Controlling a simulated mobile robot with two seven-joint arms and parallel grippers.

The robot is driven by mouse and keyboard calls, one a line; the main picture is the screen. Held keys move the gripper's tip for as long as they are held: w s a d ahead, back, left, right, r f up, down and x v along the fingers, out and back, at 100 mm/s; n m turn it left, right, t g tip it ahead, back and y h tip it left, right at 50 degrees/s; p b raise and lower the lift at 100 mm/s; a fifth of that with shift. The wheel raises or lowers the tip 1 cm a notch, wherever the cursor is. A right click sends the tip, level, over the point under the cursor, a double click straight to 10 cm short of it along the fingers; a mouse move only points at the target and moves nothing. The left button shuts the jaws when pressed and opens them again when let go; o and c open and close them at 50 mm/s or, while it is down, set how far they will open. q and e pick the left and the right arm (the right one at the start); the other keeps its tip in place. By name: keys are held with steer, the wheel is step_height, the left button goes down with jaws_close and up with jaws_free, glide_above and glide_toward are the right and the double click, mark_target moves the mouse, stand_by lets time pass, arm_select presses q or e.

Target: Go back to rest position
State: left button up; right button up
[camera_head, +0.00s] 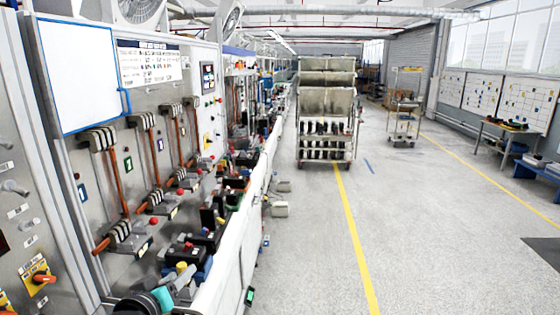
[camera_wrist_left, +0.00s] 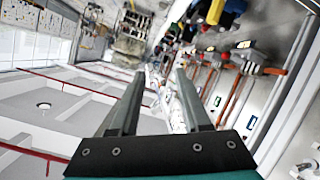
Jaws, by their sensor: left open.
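My left gripper (camera_head: 184,281) is low at the left of the head view, above the cluttered bench ledge by the breaker panel (camera_head: 150,75). Its teal and black wrist shows at the bottom edge. In the left wrist view the two dark fingers of my left gripper (camera_wrist_left: 157,76) stand apart, with nothing held between them. The panel also shows there, tilted, at the right side. Whether the fingers are close to anything on the ledge is hard to tell. My right gripper is in neither view.
A wheeled rack (camera_head: 327,105) stands in the aisle, with a smaller cart (camera_head: 404,118) behind to its right. A table (camera_head: 508,131) is by the right wall. Grey boxes (camera_head: 279,209) lie on the floor beside the bench. The floor (camera_head: 420,230) at right is open.

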arm_select(q)
steer(key=s+d+f+m+g, duration=0.2)
steer(key=s+f+g, duration=0.25)
steer(key=s, duration=0.55)
steer(key=s+d+f+m+g+y, duration=0.1)
steer(key=s+f+m+g, duration=0.3)
steer(key=s, duration=0.6)
steer(key=s+d+f+g, duration=0.2)
steer(key=s+f, duration=0.4)
steer(key=s, duration=0.5)
step_height(320, 180, down, 32)
steer(key=r+g+b, duration=0.1)
steer(key=b, duration=1.1)
steer(key=s+a+f+b, duration=0.1)
steer(key=s+f+b, duration=0.5)
steer(key=f, duration=0.8)
steer(key=s+a+f+g+b, duration=0.1)
steer(key=s+f+b, duration=0.5)
steer(key=s+f, duration=0.4)
step_height(320, 180, down, 4)
steer(key=shift+s+a+f, duration=0.2)
steer(key=shift+s+a, duration=0.1)
steer(key=shift+a, duration=0.1)
steer(key=shift+g, duration=0.25)
